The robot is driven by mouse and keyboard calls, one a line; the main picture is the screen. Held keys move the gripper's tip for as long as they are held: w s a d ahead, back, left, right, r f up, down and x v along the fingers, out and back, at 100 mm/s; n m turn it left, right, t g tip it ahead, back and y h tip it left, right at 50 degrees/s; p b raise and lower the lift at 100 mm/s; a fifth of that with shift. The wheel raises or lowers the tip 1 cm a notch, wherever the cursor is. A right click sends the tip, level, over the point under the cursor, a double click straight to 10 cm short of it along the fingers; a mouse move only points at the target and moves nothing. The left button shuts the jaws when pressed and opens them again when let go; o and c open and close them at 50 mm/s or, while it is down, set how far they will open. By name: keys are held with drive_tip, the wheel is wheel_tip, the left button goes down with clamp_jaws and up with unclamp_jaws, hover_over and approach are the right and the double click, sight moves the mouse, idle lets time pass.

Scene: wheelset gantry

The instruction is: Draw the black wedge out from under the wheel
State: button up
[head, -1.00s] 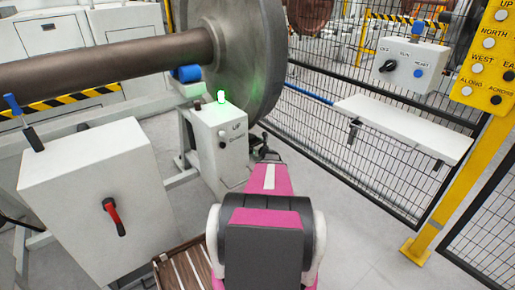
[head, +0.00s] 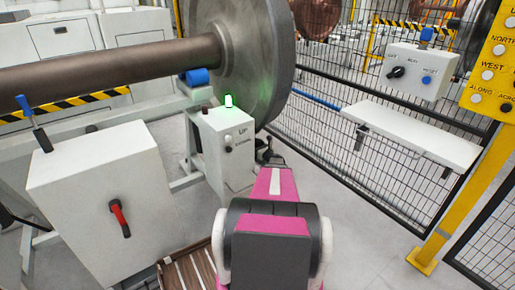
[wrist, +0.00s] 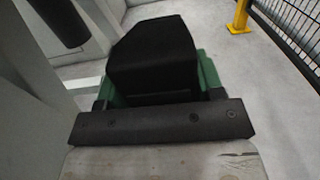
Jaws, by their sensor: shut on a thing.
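The black wedge (wrist: 155,58) is a dark block with sloped upper edges in the middle of the wrist view. Green parts show at both its sides, and a dark bolted bar crosses in front of it. My gripper (wrist: 160,98) is shut on the wedge. In the head view my gripper (head: 266,155) is small and dark beyond my pink arm, by the floor near the wheel's lower edge. The grey wheel (head: 262,65) stands on its brown axle (head: 110,68). The wheel does not show in the wrist view, so I cannot tell whether wedge and wheel touch.
A white post with a green lamp (head: 228,145) stands close left of my gripper. A white cabinet with a red lever (head: 105,195) is further left. The mesh fence (head: 345,120), a white shelf (head: 415,135) and a yellow post (head: 465,170) stand right.

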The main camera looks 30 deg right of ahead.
drive_tip(key=shift+s+d+r, duration=0.1)
drive_tip(key=shift+s+d, duration=0.05)
drive_tip(key=shift+s, duration=1.95)
drive_tip(key=shift+s+d, duration=0.2)
drive_tip(key=shift+s, duration=1.9)
drive_tip(key=shift+s+d+r, duration=0.1)
drive_tip(key=shift+s+d, duration=0.05)
drive_tip(key=shift+s, duration=1.95)
drive_tip(key=s+r, duration=0.4)
drive_tip(key=s, duration=0.2)
drive_tip(key=shift+d, duration=0.25)
